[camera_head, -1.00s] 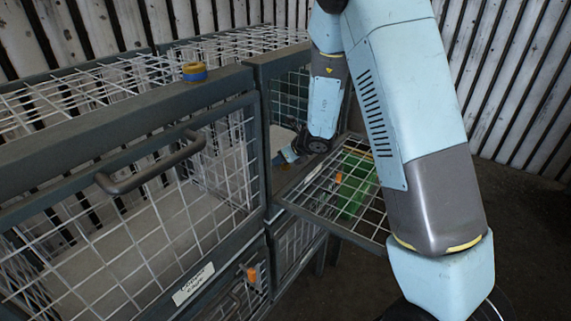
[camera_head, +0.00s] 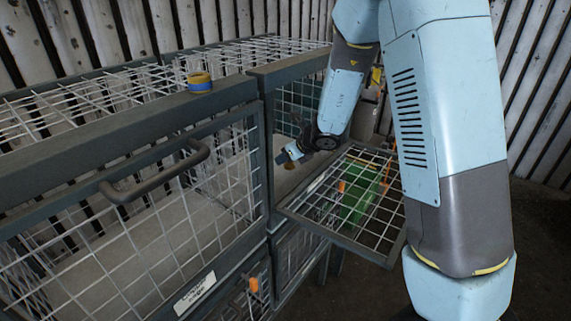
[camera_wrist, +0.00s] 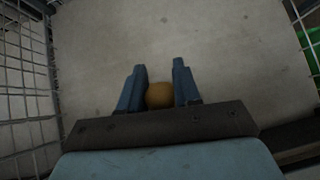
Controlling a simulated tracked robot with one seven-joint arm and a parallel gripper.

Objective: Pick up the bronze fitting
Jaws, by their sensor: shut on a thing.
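The bronze fitting (camera_wrist: 160,95) shows in the wrist view as a round, brownish-gold end between the two blue fingers. My gripper (camera_wrist: 160,84) is shut on it, with a finger on each side. The rest of the fitting is hidden behind the gripper's dark crossbar. In the head view my gripper (camera_head: 283,157) is at the open doorway of the wire cage, above the lowered mesh door. A small brownish bit shows beside the gripper there, too small to make out clearly.
The lowered mesh door (camera_head: 330,200) juts out below my arm, with a green object (camera_head: 360,190) seen through it. A closed mesh panel with a bar handle (camera_head: 155,175) is at the left. A yellow-and-blue roll (camera_head: 199,82) sits on the cage's top rail.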

